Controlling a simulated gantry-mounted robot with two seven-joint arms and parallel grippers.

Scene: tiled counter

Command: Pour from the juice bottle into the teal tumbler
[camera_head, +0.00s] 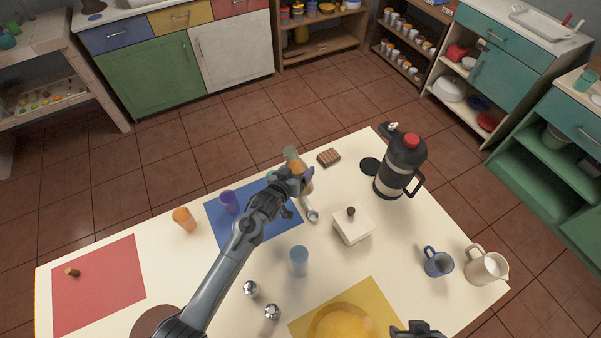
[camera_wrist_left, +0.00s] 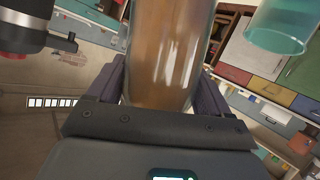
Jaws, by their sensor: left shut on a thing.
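The juice bottle (camera_wrist_left: 165,50) is clear, with amber-brown juice inside. It stands between the two fingers of my left gripper (camera_wrist_left: 165,95), which is shut on it. In the head view the left gripper (camera_head: 300,178) is at the table's far side, and the bottle (camera_head: 292,157) shows just beyond it, partly hidden by the fingers. The teal tumbler (camera_wrist_left: 278,28) is clear teal and shows at the upper right of the wrist view, apart from the bottle. In the head view only a sliver of it (camera_head: 271,175) shows, left of the gripper. My right gripper (camera_head: 418,329) is cut off at the bottom edge.
Purple (camera_head: 229,202), orange (camera_head: 184,220) and blue (camera_head: 299,261) tumblers stand nearby. A black flask with a red lid (camera_head: 403,160) stands to the right, beside a white box (camera_head: 352,226). A blue mug (camera_head: 437,262) and cream jug (camera_head: 484,266) stand near the right edge.

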